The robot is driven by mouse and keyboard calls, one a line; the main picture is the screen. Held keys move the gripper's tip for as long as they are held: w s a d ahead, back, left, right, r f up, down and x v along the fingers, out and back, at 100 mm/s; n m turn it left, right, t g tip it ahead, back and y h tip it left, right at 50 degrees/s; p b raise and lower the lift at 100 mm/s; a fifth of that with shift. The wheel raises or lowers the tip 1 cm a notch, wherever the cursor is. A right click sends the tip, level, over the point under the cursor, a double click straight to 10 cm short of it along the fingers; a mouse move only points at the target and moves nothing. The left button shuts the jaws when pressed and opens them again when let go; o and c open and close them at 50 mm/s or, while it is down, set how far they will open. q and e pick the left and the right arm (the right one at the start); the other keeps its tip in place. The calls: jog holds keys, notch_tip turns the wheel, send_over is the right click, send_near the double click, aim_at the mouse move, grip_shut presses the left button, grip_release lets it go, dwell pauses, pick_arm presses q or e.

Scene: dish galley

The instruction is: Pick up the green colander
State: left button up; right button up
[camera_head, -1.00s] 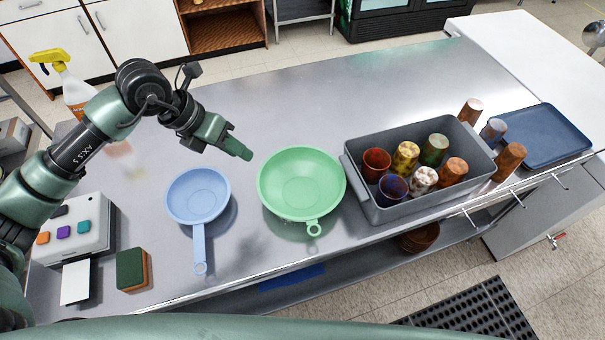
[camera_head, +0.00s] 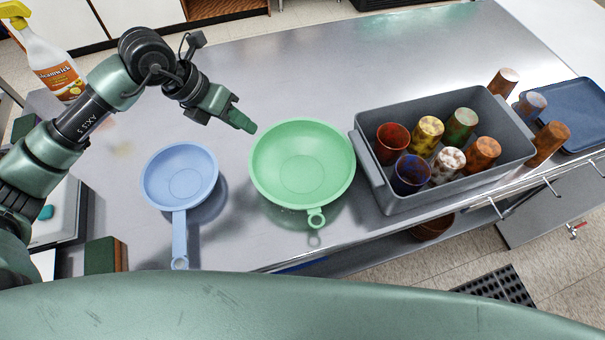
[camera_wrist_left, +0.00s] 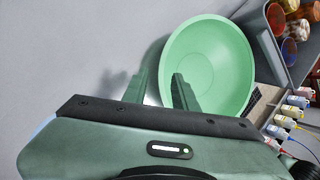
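The green colander (camera_head: 302,165) is a round bowl with a small ring tab at its front edge. It stands on the steel counter, between the blue pan-shaped strainer and the grey bin. My left gripper (camera_head: 242,122) is beside its far-left rim in the head view. In the left wrist view, the gripper (camera_wrist_left: 159,80) has its two fingers apart with nothing between them. One finger overlaps the colander (camera_wrist_left: 212,62) in the picture and the other lies outside its rim. I cannot tell the exact height gap. My right gripper is not in view.
A blue long-handled strainer (camera_head: 180,177) lies left of the colander. A grey bin (camera_head: 384,202) of several cups stands close on the right, with loose cups and a blue tray (camera_head: 590,118) beyond. A spray bottle (camera_head: 52,65) is far left. The counter behind the colander is clear.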

aim_at(262, 136)
pick_arm(q)
jog(key=p+x, duration=0.1)
jog(key=x, duration=0.1)
jog(key=p+x, duration=0.1)
jog(key=x, duration=0.1)
jog(key=p+x, duration=0.1)
jog(key=x, duration=0.2)
jog(key=shift+d+r, duration=0.1)
jog(key=shift+d, duration=0.2)
jog(key=shift+d+f, duration=0.15)
jog(key=shift+f, duration=0.25)
grip_shut()
dwell(0.8)
